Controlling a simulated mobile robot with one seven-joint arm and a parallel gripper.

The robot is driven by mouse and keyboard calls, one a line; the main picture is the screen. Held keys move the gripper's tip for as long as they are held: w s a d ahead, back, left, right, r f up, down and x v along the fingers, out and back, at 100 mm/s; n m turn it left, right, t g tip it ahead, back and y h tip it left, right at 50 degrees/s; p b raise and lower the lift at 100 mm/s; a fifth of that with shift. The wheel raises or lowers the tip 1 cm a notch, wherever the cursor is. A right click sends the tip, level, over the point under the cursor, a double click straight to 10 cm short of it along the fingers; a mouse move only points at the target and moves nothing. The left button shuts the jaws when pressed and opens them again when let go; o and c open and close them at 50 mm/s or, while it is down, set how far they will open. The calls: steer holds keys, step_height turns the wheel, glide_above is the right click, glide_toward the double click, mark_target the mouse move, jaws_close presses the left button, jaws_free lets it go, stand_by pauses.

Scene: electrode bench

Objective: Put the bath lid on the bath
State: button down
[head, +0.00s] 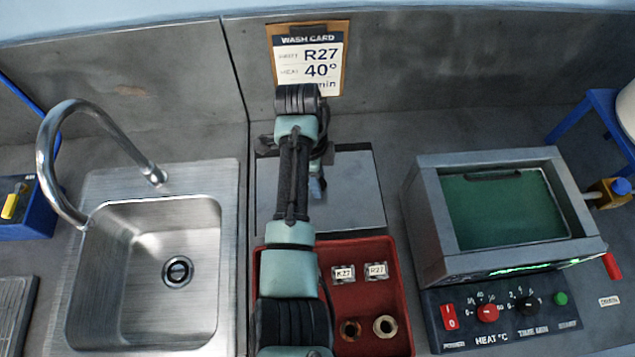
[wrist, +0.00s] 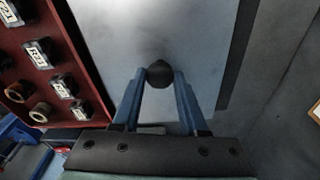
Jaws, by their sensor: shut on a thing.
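The bath lid (head: 355,190) is a flat grey plate behind the red tray, partly hidden by my arm. In the wrist view the lid (wrist: 110,35) has a round black knob (wrist: 159,74). My gripper (head: 316,187) is over the lid, and its blue fingers (wrist: 160,82) are shut on the knob from both sides. I cannot tell whether the lid is lifted off its support. The bath (head: 428,225) is a grey open-topped box of green liquid, to the right of the lid. Its top is uncovered.
The red tray (head: 397,290) holds labelled blocks and metal rings in front of the lid. A control panel (head: 500,318) sits in front of the bath. A steel sink (head: 90,290) with a tall tap (head: 45,150) is at left. A wash card (head: 322,60) is on the back wall.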

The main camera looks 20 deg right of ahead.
step_height(320, 180, up, 9)
steer(key=shift+f+b, duration=0.2)
steer(key=shift+b, duration=0.2)
step_height(320, 180, up, 3)
steer(key=p, duration=0.3)
steer(key=shift+r+p, duration=0.2)
steer(key=shift+p, duration=0.1)
steer(key=shift+f, duration=0.1)
